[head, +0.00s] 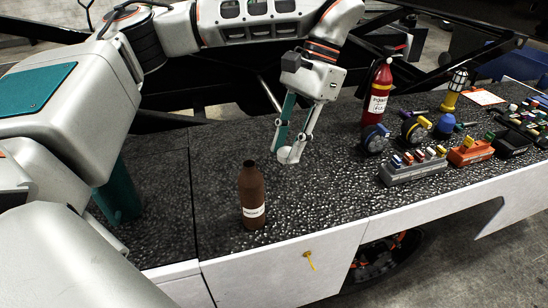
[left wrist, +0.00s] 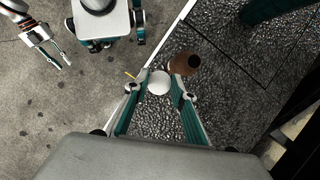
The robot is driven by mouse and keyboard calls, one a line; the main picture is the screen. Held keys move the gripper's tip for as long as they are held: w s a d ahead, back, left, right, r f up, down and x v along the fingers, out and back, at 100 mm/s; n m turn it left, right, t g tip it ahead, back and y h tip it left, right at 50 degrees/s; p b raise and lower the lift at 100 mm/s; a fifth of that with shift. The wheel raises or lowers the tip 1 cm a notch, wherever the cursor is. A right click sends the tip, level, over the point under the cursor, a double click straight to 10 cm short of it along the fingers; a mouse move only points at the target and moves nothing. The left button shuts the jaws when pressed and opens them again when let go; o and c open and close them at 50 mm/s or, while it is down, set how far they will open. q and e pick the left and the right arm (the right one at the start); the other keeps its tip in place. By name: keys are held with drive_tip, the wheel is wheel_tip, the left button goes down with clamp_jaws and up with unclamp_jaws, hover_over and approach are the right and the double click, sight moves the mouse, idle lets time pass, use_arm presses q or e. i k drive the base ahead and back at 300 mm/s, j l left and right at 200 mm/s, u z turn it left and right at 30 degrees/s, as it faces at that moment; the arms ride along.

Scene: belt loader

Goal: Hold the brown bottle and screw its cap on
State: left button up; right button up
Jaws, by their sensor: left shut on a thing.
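The brown bottle (head: 252,195) stands upright on the dark textured deck, with a pale label and a bare neck. It also shows in the left wrist view (left wrist: 185,64), seen from above. My left gripper (head: 291,152) is shut on a round whitish cap (head: 288,156). It holds the cap behind and to the right of the bottle in the head view, apart from it. In the left wrist view the cap (left wrist: 158,82) sits between the fingertips, beside the bottle. My right gripper (left wrist: 55,54) shows at upper left in the left wrist view, open and empty, away from the bottle.
The deck around the brown bottle is clear. A yellow tag (head: 310,260) hangs at the front panel.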

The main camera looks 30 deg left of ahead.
sight(252, 196)
drive_tip(key=k+j+u, duration=0.2)
drive_tip(key=k+j, duration=0.2)
drive_tip(key=k+j+u, duration=0.25)
drive_tip(key=j, duration=0.3)
drive_tip(key=k, duration=0.1)
